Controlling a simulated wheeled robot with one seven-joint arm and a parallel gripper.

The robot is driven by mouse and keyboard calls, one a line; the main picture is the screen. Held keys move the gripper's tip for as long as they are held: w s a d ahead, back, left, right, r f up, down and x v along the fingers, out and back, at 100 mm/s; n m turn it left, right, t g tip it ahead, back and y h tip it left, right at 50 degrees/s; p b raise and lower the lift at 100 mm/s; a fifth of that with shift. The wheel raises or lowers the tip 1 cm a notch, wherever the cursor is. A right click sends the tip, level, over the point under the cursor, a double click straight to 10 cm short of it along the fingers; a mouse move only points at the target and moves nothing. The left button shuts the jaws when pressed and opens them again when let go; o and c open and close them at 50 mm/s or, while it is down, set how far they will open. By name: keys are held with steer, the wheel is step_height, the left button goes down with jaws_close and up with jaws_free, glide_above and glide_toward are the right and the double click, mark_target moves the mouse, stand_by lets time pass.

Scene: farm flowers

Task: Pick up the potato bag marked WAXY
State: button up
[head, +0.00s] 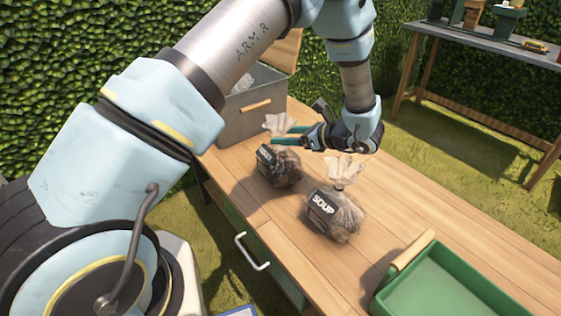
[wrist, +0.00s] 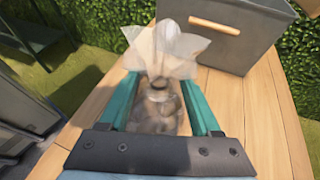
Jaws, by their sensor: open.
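Two clear potato bags with dark labels and gathered pale tops stand on the wooden table. The nearer bag (head: 338,213) reads SOUP. The label on the farther bag (head: 280,167) is too small to read, so I cannot confirm WAXY. My gripper (head: 278,134) is open at the farther bag's neck, level and pointing left. In the wrist view, its teal fingers (wrist: 160,88) lie on either side of the neck of that bag (wrist: 160,108), below its flared top. I cannot tell whether they touch it. No label shows there.
A grey bin (head: 240,116) with a wooden handle stands behind the farther bag; it also shows in the wrist view (wrist: 228,42). A green tray (head: 440,285) is at the table's near right. The wooden table (head: 425,205) is clear between SOUP and its right edge.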

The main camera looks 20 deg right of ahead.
mark_target(272, 146)
steer(key=p+x, duration=0.1)
steer(key=x, duration=0.4)
steer(key=shift+w+a+f+p, duration=0.15)
steer(key=shift+w+f+p, duration=0.1)
steer(key=shift+p, duration=0.1)
steer(key=shift+r, duration=0.1)
jaws_close()
stand_by(1.1)
